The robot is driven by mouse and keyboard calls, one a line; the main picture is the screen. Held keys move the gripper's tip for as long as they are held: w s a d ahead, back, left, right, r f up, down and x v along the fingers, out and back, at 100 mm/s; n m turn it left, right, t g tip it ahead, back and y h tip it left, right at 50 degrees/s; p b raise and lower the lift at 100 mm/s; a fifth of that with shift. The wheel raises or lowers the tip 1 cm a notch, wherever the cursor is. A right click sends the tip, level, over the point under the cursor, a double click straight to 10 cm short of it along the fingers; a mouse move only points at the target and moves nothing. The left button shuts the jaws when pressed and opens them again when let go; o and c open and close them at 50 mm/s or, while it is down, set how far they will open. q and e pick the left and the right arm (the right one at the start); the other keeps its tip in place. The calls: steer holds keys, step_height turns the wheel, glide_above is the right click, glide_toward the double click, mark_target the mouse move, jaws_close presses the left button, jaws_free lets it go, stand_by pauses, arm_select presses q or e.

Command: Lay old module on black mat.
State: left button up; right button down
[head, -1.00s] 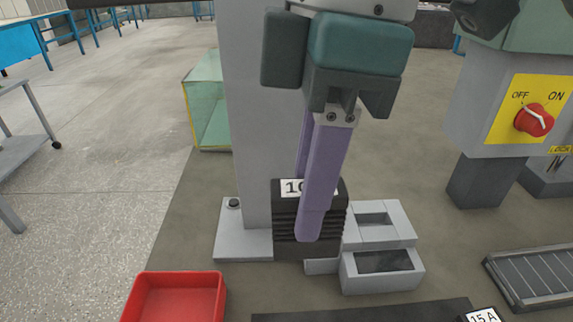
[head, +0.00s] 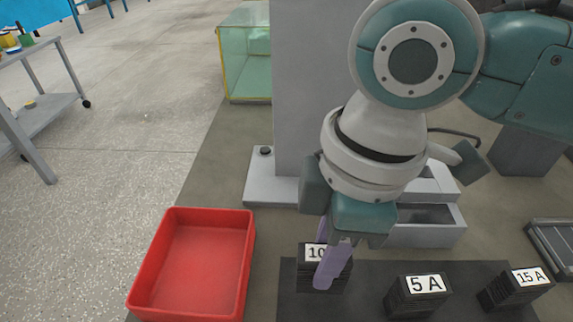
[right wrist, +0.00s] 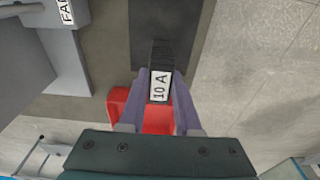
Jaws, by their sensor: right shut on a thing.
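The old module (head: 309,281) is a black ribbed block with a white label; the label reads 10 A in the right wrist view (right wrist: 160,85). My right gripper (head: 332,262) has purple fingers shut on its sides. It holds the module upright over the left end of the black mat (head: 375,271). Whether the module's base touches the mat cannot be told. The fingers hide part of its label and front in the head view. My left gripper is not in view.
A 5 A module (head: 418,296) and a 15 A module (head: 516,288) stand to the right, the 5 A one on the mat. A red tray (head: 247,262) lies left of the mat. Behind it are a grey column (head: 310,90) and a grey socket block (head: 440,232).

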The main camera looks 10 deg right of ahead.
step_height(320, 180, down, 3)
steer(key=shift+f+b, duration=0.1)
steer(key=shift+b, duration=0.35)
steer(key=shift+f, duration=0.1)
steer(key=shift+f, duration=0.2)
steer(key=c, duration=0.6)
jaws_free()
